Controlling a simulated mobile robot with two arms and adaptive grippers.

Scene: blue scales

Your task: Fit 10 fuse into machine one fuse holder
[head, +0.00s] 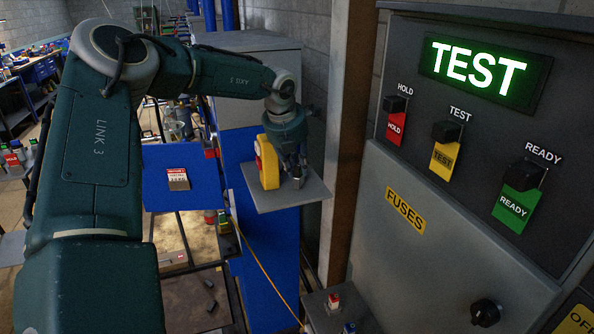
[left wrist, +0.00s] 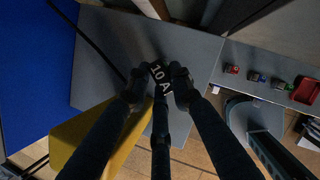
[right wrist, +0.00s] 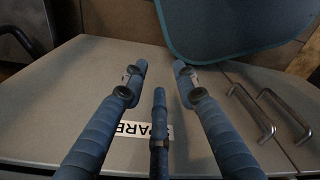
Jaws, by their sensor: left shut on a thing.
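In the head view my left gripper (head: 295,178) points down over a small grey shelf (head: 258,199). In the left wrist view its fingers are shut on a dark fuse (left wrist: 160,74) marked "10 A", with the shelf (left wrist: 100,55) below it. Whether the fuse touches the shelf I cannot tell. Machine one cannot be identified for sure; a grey machine at the right has a shut cover labelled "FUSES" (head: 405,210). No fuse holder shows. My right gripper shows in the right wrist view (right wrist: 159,70), fingers apart and empty, above a grey surface labelled "SPARE" (right wrist: 128,128).
A yellow and red device (head: 268,163) stands on the shelf close beside my left gripper. The machine has a lit "TEST" sign (head: 478,70), several switches and a black knob (head: 486,312). Small coloured items (head: 333,301) sit on a low surface. Two metal handles (right wrist: 262,112) are near my right gripper.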

